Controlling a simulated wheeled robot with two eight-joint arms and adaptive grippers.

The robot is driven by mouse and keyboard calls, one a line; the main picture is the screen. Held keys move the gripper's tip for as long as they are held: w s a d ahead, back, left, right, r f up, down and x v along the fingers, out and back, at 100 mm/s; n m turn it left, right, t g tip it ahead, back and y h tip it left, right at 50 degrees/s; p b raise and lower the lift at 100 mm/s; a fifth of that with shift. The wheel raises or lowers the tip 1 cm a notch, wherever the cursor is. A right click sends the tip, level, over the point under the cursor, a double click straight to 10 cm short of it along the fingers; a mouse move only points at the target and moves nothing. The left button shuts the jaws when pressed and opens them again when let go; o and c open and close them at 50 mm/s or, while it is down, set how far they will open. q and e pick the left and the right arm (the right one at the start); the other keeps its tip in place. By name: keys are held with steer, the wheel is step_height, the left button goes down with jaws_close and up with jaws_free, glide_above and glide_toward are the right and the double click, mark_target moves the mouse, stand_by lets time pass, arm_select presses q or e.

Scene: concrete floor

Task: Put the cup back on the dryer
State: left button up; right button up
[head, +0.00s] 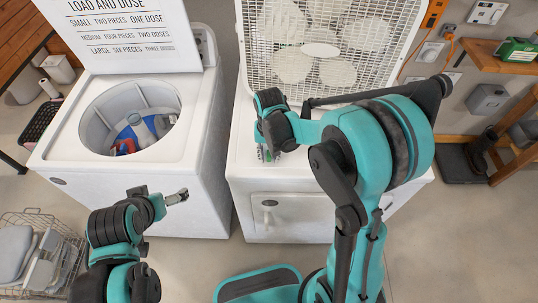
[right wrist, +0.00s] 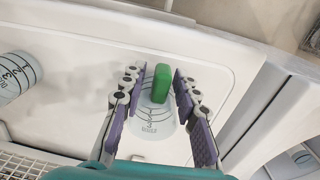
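A pale cup with black dose marks (right wrist: 152,122) is between the fingers of my right gripper (right wrist: 157,88) in the right wrist view. A gap shows on each side at the fingertips, and the fingers are apart. A green block (right wrist: 160,82) shows at the cup's far end; I cannot tell if it is in the cup or behind it. A second marked cup (right wrist: 18,76) is at the left of that view. In the head view my right gripper (head: 268,132) is low over the white dryer (head: 300,180). My left gripper (head: 177,197) is in front of the washer; its fingers are unclear.
A white box fan (head: 320,50) stands at the back of the dryer. The washer (head: 75,150) is open, with blue cloth and a pale container (head: 140,129) inside. A wire basket (head: 40,255) is at lower left. A wooden shelf (head: 500,55) is on the right.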

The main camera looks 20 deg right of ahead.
steer(key=shift+r, duration=0.25)
step_height(320, 180, up, 11)
steer(key=p, duration=0.3)
steer(key=shift+f, duration=0.1)
steer(key=s+d+r+n+t, duration=0.1)
steer(key=s+d+r+t, duration=0.1)
steer(key=s, duration=0.4)
steer(key=s+d+r+n+t, duration=0.1)
steer(key=s+r+n+t, duration=0.1)
steer(key=s+t, duration=0.3)
steer(key=shift+s+d+r, duration=0.4)
steer(key=shift+s+r, duration=0.25)
steer(key=shift+s, duration=0.6)
steer(key=shift+f, duration=0.1)
